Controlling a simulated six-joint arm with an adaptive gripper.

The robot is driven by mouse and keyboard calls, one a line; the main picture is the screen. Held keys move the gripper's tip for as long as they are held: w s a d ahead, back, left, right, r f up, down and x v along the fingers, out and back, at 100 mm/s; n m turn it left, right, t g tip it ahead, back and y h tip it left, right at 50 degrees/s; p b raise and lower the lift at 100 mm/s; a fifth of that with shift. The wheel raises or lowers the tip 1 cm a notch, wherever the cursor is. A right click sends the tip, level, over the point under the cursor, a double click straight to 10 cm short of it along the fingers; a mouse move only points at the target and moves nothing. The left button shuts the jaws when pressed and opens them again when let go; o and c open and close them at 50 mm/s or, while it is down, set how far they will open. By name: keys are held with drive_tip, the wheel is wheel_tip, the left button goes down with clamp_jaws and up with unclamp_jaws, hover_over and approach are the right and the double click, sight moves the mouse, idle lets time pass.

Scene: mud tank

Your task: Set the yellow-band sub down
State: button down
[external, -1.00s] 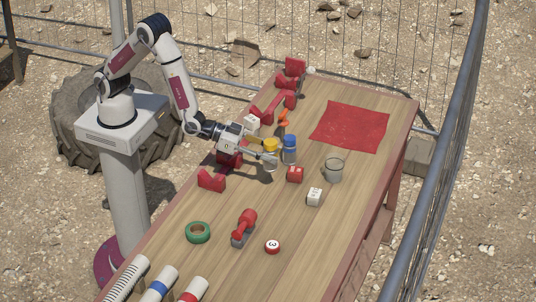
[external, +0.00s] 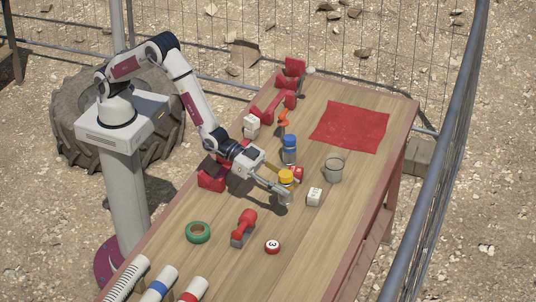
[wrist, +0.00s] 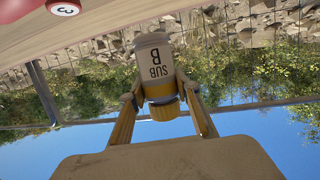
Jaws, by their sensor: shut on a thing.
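The yellow-band sub (external: 286,177) is a small can with a yellow top, held upright over the middle of the table. In the wrist view the sub (wrist: 155,62) shows a pale body lettered "SUB B" and a yellow band and end; this view looks upside down. My gripper (external: 283,188) is shut on it from the sides. A shadow falls on the wood below, so it seems raised a little, though its bottom edge is hard to make out.
The blue-topped can (external: 289,150) stands behind. Bare wood lies at front right.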

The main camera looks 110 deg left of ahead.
drive_tip(key=shift+w+d+r+m+h, duration=0.25)
drive_tip(key=shift+w+d+r, duration=0.1)
drive_tip(key=shift+d, duration=0.15)
drive_tip(key=shift+w+d+r+m+h, duration=0.2)
drive_tip(key=shift+w+d+h, duration=0.1)
drive_tip(key=shift+d, duration=0.3)
drive_tip(key=shift+f, duration=0.2)
drive_tip(key=shift+s+f, duration=0.1)
wheel_tip(320, 180, down, 6)
drive_tip(key=shift+f, duration=0.1)
drive_tip(key=shift+f, duration=1.8)
drive_tip(key=shift+f, duration=0.2)
drive_tip(key=c, duration=1.5)
unclamp_jaws()
